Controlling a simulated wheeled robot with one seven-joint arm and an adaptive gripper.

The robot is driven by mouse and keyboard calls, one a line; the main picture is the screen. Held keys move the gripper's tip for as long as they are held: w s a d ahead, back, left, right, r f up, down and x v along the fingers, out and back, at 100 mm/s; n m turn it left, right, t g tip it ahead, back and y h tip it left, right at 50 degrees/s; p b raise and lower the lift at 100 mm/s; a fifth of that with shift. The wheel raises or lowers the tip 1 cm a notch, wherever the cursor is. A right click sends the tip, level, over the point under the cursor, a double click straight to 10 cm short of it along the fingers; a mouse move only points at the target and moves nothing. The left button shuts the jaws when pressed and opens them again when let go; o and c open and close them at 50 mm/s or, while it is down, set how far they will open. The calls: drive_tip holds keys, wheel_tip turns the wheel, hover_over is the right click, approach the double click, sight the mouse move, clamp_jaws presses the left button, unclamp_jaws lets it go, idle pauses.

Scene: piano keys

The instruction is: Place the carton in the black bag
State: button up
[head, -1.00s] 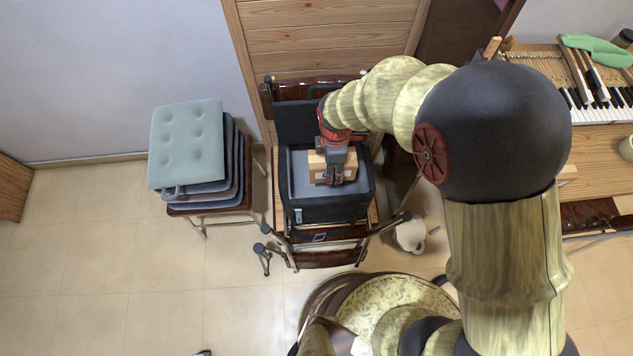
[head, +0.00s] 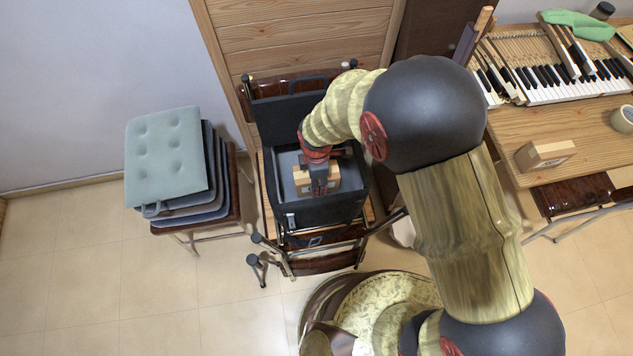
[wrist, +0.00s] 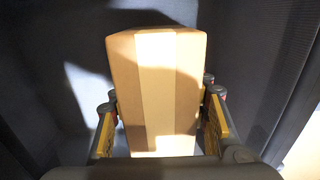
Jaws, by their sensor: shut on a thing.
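The carton (head: 301,177) is a small tan box with a paler tape strip. It is inside the open black bag (head: 325,212), between the bag's walls. My gripper (head: 320,186) reaches down into the bag from above and is shut on the carton. In the wrist view the carton (wrist: 158,75) stands between the two yellow-padded fingers of my gripper (wrist: 160,110), with dark bag lining around it. The carton's underside is hidden, so I cannot tell whether it touches the bag's floor.
The bag stands on a chair, its lid (head: 283,118) raised at the back. Stacked cushions (head: 165,160) sit on a stool to the left. Floor at lower left is clear.

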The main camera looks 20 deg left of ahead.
drive_tip(key=shift+f, duration=0.2)
drive_tip(key=shift+f, duration=0.2)
drive_tip(key=o, duration=1.2)
drive_tip(key=shift+o, duration=0.8)
drive_tip(key=shift+r, duration=0.15)
wheel_tip(320, 180, up, 12)
drive_tip(key=p, duration=0.4)
